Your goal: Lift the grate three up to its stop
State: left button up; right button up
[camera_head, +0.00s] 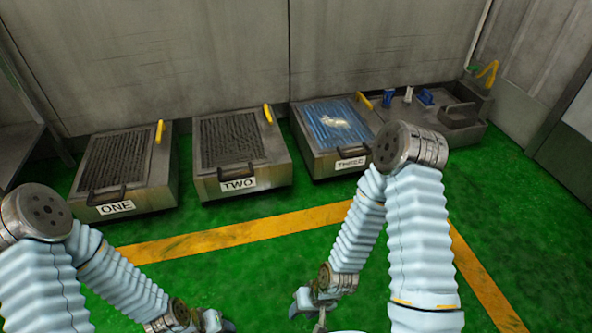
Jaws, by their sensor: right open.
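Grate three (315,123) is a set of blue bars lying flat in the top of the box labelled THREE (322,165), at the back right of centre. A crumpled pale thing (336,122) lies on the bars. A dark handle (354,152) shows at the grate's front edge, close to my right arm in the picture. My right gripper (308,305) is low at the bottom centre, open, well in front of the box and apart from it. My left gripper (215,322) is at the bottom edge, partly cut off, and its jaws cannot be made out.
Boxes ONE (146,196) and TWO (270,177) stand to the left with dark grates and yellow levers. A low grey bench (462,138) with small blue and white items stands to the right. A yellow line (240,231) crosses the open green floor in front.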

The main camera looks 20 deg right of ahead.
aim_at(337, 121)
jog(key=i+l+z, duration=0.1)
jog(key=z, duration=0.25)
jog(key=i+z, duration=0.35)
jog(key=z, duration=0.35)
jog(key=i, duration=0.05)
